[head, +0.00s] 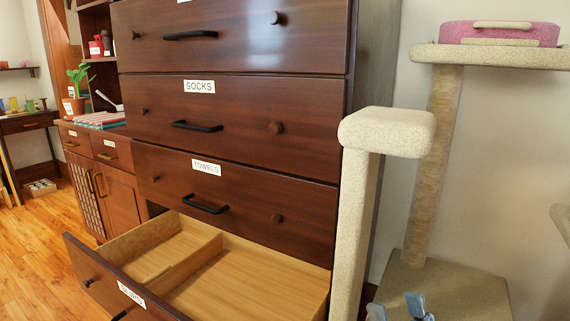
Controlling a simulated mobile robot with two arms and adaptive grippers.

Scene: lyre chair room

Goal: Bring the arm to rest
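My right gripper (396,310) shows at the bottom edge of the head view, right of the open drawer. Only its two blue-grey fingertips are in the picture. They stand apart, with nothing seen between them. The rest of the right arm is out of the picture. My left gripper and arm are not in view.
A dark wood dresser (245,107) fills the middle. Its bottom drawer (250,285) is pulled out and looks empty, with a divider inside. A beige cat tree (385,131) stands close on the right. Wooden floor (40,245) is clear at left.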

